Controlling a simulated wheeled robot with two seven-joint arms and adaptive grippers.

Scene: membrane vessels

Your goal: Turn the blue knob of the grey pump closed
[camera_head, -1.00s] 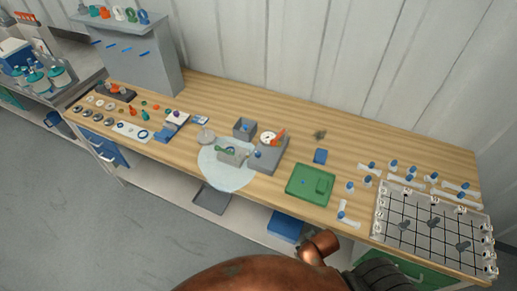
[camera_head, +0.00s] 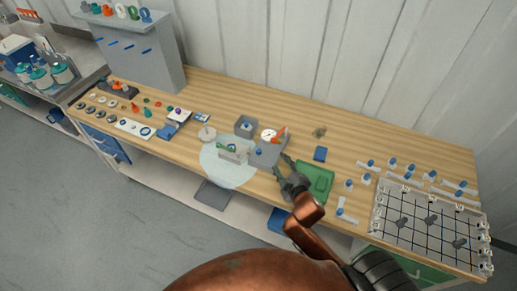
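The grey pump (camera_head: 269,156) is a box on the wooden bench, with a round white gauge (camera_head: 268,135) and an orange-red part (camera_head: 279,134) on top. Its small blue knob (camera_head: 258,152) shows on the left part of its front. My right gripper (camera_head: 281,164) is just right of and in front of the pump, its two dark fingers spread apart and pointing toward it. It is empty and appears apart from the knob. It covers part of the green tray. My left gripper is out of view.
The green tray (camera_head: 320,182) lies right of the pump, with a blue block (camera_head: 320,153) behind it. A pale round mat (camera_head: 225,174) with a small grey box (camera_head: 232,154) is left. A grey open box (camera_head: 246,127) stands behind. A gridded rack (camera_head: 420,222) fills the right end.

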